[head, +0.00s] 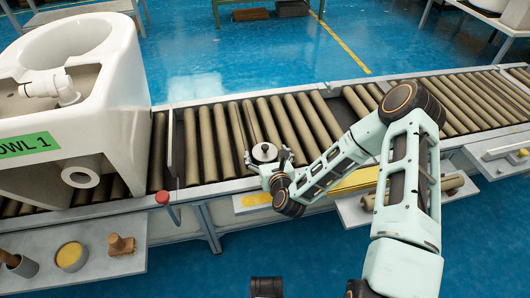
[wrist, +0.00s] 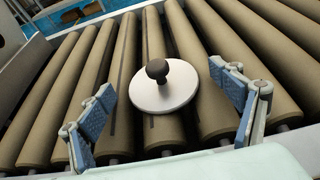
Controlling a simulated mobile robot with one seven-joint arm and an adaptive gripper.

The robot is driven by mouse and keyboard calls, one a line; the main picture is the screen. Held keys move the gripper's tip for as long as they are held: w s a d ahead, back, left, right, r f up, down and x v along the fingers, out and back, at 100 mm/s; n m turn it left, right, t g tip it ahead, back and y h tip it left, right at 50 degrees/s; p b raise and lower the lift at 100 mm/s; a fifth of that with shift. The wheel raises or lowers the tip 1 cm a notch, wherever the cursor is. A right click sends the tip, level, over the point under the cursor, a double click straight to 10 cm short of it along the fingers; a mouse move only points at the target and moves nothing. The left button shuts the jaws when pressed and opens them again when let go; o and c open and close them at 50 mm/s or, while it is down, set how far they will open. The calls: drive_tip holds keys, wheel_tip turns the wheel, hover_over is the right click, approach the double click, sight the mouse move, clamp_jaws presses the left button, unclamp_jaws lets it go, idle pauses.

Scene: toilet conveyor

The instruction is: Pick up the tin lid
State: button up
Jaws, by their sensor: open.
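The tin lid is a round, pale disc (wrist: 164,92) with a dark round knob on top. It lies on the conveyor rollers, and it also shows in the head view (head: 264,153) just beyond the end of my arm. My gripper (wrist: 168,103) is open in the wrist view, with one blue-padded finger to the left of the lid and one to the right. Both fingers are apart from the lid and nothing is between them but the lid farther ahead. In the head view my wrist partly hides the rollers near the lid.
A large white toilet bowl (head: 118,62) with a green label stands on the conveyor at left. A red knob (head: 162,197) on a post stands at the conveyor's near edge. A side shelf (head: 100,258) holds a yellow-topped tin and a brown stamp-like block. Rollers (head: 215,140) left of the lid are bare.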

drive_tip(key=c, duration=1.2)
drive_tip(key=shift+r, duration=0.1)
drive_tip(key=shift+c, duration=0.2)
